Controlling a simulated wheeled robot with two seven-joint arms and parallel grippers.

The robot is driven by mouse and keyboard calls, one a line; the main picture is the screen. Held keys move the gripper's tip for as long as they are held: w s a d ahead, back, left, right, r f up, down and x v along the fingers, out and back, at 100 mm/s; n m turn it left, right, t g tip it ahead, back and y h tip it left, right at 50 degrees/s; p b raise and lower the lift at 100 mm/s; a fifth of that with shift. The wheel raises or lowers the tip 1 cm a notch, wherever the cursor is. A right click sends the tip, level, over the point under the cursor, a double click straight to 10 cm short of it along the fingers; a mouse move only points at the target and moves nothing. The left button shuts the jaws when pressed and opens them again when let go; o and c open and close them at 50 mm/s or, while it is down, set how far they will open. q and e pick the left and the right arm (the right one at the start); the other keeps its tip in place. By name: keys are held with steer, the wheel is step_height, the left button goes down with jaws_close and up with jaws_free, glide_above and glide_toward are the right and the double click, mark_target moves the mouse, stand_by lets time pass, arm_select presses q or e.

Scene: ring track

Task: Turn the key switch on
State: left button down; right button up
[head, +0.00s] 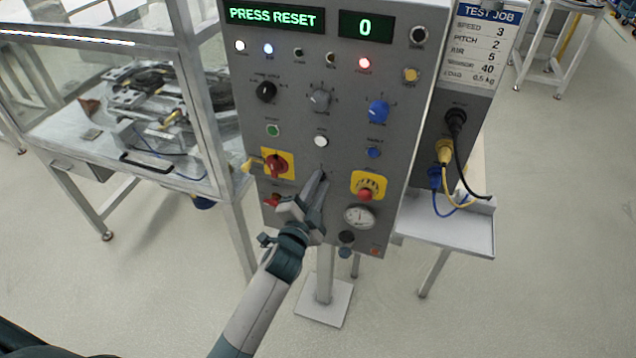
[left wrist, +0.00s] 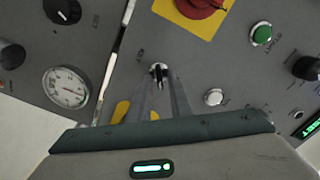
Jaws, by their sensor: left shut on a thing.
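The key switch (left wrist: 158,70) is on the grey control panel (head: 300,230), below the white button. In the left wrist view its small key sits between my fingertips, with a metal collar around it. My left gripper (head: 321,177) reaches up to the panel from below and is shut on the key; it also shows in the left wrist view (left wrist: 159,80). In the head view the fingers mostly hide the key, and its turn angle is hard to read. My right gripper is in neither view.
Close around are a red rotary switch (head: 275,165) on a yellow plate, a red emergency stop (head: 368,187), a gauge (head: 359,216) and a white button (head: 321,141). The display (head: 272,17) reads PRESS RESET. A cable shelf (head: 470,232) juts out at right.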

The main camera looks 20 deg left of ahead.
arm_select(q)
steer(key=shift+m, duration=0.5)
steer(key=c, duration=1.9)
jaws_free()
steer(key=shift+s+f, duration=0.1)
steer(key=s+b, duration=0.5)
steer(key=s, duration=1.2)
steer(key=shift+a, duration=0.25)
steer(key=shift+s, duration=0.1)
